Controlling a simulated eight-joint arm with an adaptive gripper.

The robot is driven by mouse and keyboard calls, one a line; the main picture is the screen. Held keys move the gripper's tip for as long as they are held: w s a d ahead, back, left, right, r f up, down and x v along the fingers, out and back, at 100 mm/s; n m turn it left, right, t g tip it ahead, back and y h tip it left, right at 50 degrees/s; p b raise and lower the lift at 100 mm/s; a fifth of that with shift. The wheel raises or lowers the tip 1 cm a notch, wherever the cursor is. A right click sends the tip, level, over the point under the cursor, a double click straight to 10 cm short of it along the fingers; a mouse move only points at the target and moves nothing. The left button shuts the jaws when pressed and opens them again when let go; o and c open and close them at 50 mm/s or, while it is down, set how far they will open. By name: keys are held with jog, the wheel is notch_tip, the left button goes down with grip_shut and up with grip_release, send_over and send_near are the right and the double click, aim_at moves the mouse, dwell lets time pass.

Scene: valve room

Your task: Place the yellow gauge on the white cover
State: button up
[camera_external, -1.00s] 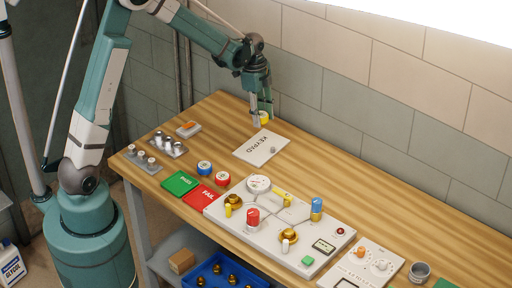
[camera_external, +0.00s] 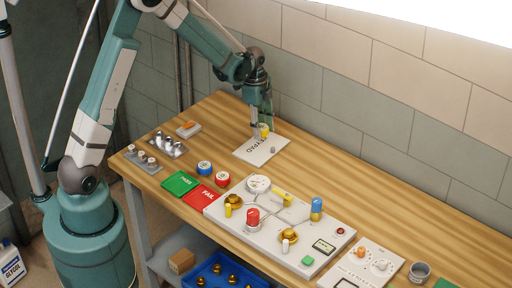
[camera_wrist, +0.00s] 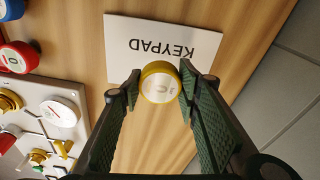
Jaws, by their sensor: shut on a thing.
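The yellow gauge (camera_external: 266,130) has a round yellow rim and a pale face, seen from above in the wrist view (camera_wrist: 160,83). My gripper (camera_external: 260,134) is shut on it, with one finger on each side. The gauge is at the cover's back part in the external view. In the wrist view it overlaps the lower part of the cover (camera_wrist: 125,28). I cannot tell whether the gauge touches the cover.
Blue (camera_external: 204,168) and red (camera_external: 222,179) gauges stand in front of the cover. Green (camera_external: 180,183) and red (camera_external: 208,195) mats lie near the front edge. A valve panel (camera_external: 270,235) fills the middle front. A tiled wall runs behind; the bench right of the cover is clear.

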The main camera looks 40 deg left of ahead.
jog(key=shift+f, duration=0.3)
jog(key=shift+f, duration=0.1)
jog(key=shift+f, duration=1.8)
jog(key=shift+f, duration=0.15)
jog(key=o, duration=1)
jog(key=shift+r, duration=0.2)
jog(key=shift+s+a+r, duration=0.1)
jog(key=shift+a+r, duration=0.15)
jog(key=shift+r, duration=1.75)
jog(key=shift+a+r, duration=0.2)
jog(key=shift+r, duration=1.75)
jog(key=shift+s+a+r, duration=0.1)
jog(key=shift+a+r, duration=0.15)
jog(key=shift+r, duration=1.75)
